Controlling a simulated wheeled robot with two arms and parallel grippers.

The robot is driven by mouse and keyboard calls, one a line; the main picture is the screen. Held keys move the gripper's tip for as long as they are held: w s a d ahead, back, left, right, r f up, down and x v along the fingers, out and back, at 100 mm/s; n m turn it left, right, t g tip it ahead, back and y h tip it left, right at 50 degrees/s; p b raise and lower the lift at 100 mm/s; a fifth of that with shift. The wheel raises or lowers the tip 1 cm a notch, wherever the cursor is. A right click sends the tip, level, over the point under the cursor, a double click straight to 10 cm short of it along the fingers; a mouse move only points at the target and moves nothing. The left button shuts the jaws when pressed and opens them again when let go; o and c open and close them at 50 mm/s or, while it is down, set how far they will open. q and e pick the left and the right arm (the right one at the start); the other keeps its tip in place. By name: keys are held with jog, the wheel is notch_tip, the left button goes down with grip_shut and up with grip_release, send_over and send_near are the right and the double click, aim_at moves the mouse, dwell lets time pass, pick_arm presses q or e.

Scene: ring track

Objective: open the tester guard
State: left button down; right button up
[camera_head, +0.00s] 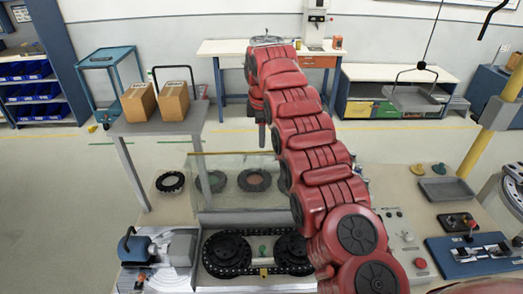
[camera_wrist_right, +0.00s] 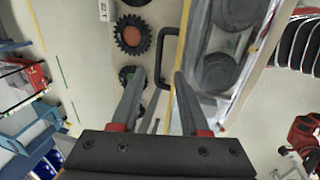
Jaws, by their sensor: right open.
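The tester guard (camera_head: 228,170) is a clear panel with a yellow top edge, standing behind the chain drive (camera_head: 258,270) in the head view. The yellow edge (camera_wrist_right: 184,30) also shows in the wrist view, with a black loop handle (camera_wrist_right: 161,60) beside it. My right gripper (camera_head: 262,138) hangs down at the far end of my red arm, small and partly hidden in the head view. In the wrist view the right gripper (camera_wrist_right: 159,75) is open, its fingertips on either side of the handle; contact cannot be told. My left gripper is not in view.
A motor (camera_head: 180,248) sits left of the chain drive. Loose sprockets (camera_head: 170,182) lie behind the guard. A grey stand (camera_head: 160,123) with two boxes is at left. A control panel (camera_head: 470,248) and a yellow post (camera_head: 478,150) are at right.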

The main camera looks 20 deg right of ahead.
notch_tip(320, 180, up, 9)
jog(key=s+p, duration=0.2)
jog(key=p, duration=0.1)
jog(key=shift+a+r, duration=0.15)
jog(key=shift+a, duration=0.1)
